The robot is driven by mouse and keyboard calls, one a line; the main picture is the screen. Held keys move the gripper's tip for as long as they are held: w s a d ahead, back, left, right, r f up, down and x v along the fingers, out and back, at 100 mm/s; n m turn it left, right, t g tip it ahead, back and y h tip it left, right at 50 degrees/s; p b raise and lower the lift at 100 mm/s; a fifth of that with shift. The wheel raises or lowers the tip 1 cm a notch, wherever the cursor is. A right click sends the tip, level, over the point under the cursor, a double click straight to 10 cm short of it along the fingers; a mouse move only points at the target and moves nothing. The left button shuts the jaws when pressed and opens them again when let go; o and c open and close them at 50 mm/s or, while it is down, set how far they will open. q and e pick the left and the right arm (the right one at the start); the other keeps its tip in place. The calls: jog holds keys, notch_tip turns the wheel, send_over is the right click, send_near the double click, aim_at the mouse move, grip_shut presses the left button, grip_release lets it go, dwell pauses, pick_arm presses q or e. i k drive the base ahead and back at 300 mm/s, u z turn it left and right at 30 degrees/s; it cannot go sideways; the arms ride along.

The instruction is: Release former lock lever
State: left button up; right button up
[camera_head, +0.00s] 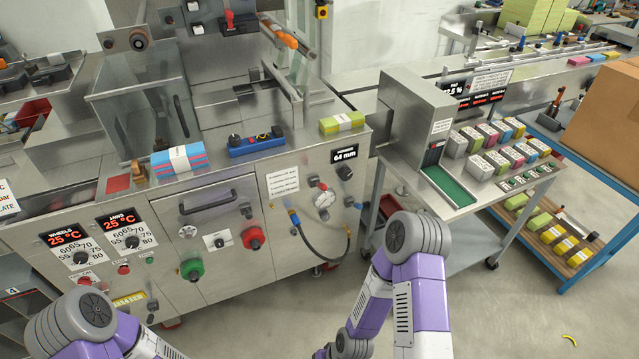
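An orange lever handle (279,35) sits at the top of the steel wrapping machine (225,205), beside metal rods; it may be the former lock lever, but no label there is readable. A black display reading 64 mm (344,154) is on the machine's front right; its small top line is hard to read. My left arm shows at the bottom left and my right arm at the bottom middle. Neither gripper is in view.
A blue-pink cloth pack (181,160), a blue control box (257,142) and a green cloth pack (342,122) lie on the machine top. A steel cart (455,200) with several cloth packs stands right. A cardboard box (605,110) sits on a blue-framed bench. Floor is clear at lower right, except a small yellow piece (569,340).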

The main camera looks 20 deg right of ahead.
aim_at(322, 186)
jog(key=u, duration=0.15)
jog(key=i, duration=0.95)
jog(key=z, duration=0.1)
